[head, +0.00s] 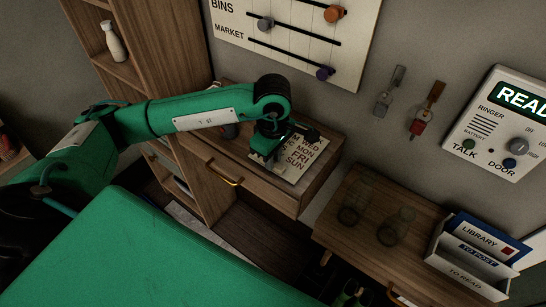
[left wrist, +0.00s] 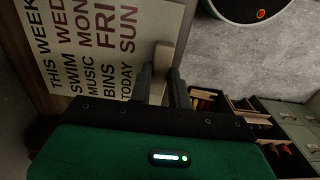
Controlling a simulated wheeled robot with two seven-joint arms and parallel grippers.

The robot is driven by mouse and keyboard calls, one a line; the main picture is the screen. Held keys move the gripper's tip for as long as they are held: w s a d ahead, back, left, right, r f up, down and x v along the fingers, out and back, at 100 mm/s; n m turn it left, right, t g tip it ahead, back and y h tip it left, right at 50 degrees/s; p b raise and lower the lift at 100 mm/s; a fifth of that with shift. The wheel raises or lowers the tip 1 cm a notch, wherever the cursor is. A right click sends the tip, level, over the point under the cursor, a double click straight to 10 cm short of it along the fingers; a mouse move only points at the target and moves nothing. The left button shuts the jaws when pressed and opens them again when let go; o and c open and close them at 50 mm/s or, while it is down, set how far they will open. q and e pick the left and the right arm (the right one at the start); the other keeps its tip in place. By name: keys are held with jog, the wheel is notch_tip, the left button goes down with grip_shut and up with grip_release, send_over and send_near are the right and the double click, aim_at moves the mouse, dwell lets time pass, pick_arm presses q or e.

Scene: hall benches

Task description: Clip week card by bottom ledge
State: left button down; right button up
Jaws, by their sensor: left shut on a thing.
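The week card (head: 305,158) is a pale sheet with dark print, lying on the wooden drawer unit's top by the wall. In the left wrist view, the card (left wrist: 100,45) shows its day and activity words at the upper left. My left gripper (head: 266,152) is over the card's left part. In the left wrist view, it is shut on a pale wooden piece (left wrist: 161,75) that looks like a clip, beside the card's printed edge. I cannot tell whether this piece grips the card. A dark and green part at the head view's bottom edge may be my right gripper (head: 348,296); its jaws are unclear.
The drawer unit (head: 250,185) has a brass handle. To its right, a wooden surface (head: 345,228) carries two clear glasses (head: 395,227) and a letter holder (head: 468,262). A slider board (head: 300,30) hangs above.

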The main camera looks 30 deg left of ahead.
pick_arm(q)
jog(key=shift+r+p, duration=1.45)
jog(key=shift+r, duration=2.3)
jog(key=shift+f, duration=0.1)
